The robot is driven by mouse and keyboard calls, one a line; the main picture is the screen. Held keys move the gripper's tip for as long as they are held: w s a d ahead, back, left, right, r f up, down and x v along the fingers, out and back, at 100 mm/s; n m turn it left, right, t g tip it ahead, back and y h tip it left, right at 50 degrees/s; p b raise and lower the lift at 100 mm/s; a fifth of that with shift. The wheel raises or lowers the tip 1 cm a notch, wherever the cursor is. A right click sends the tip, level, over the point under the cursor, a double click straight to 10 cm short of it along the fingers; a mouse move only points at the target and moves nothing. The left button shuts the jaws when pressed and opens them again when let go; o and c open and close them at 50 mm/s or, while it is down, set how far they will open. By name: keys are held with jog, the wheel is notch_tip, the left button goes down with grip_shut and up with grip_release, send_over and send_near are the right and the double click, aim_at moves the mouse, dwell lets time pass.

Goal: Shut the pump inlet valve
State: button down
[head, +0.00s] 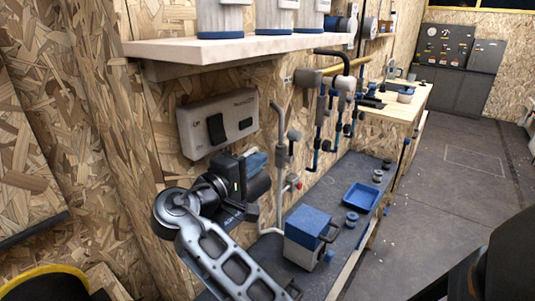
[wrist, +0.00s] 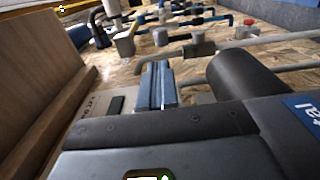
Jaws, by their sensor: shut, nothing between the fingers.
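My gripper (head: 259,160) is in front of the wall, just below and right of the white wall box. In the wrist view my gripper (wrist: 154,84) has its two blue fingers together with nothing between them. Grey wall pipes (head: 283,150) run just right of it, with a small red part (head: 294,182) low beside them. Pipework with blue handles (head: 318,120) lies further along the wall. In the wrist view, pipes (wrist: 255,42) with blue and red parts lie beyond the fingers. I cannot tell which part is the pump inlet valve. My gripper touches no handle that I can see.
A white wall box (head: 217,122) hangs left of the pipes, under a shelf (head: 240,46). On the dark bench below stand a blue-topped box (head: 308,225), a blue tray (head: 361,197) and small round parts (head: 351,218). The floor (head: 450,190) at right is open.

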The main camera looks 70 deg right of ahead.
aim_at(294, 138)
jog(key=p+x, duration=0.2)
jog(key=x, duration=1)
jog(key=shift+s+d, duration=0.1)
jog(key=shift+d, duration=0.1)
jog(key=shift+f, duration=0.1)
jog(key=shift+d, duration=0.2)
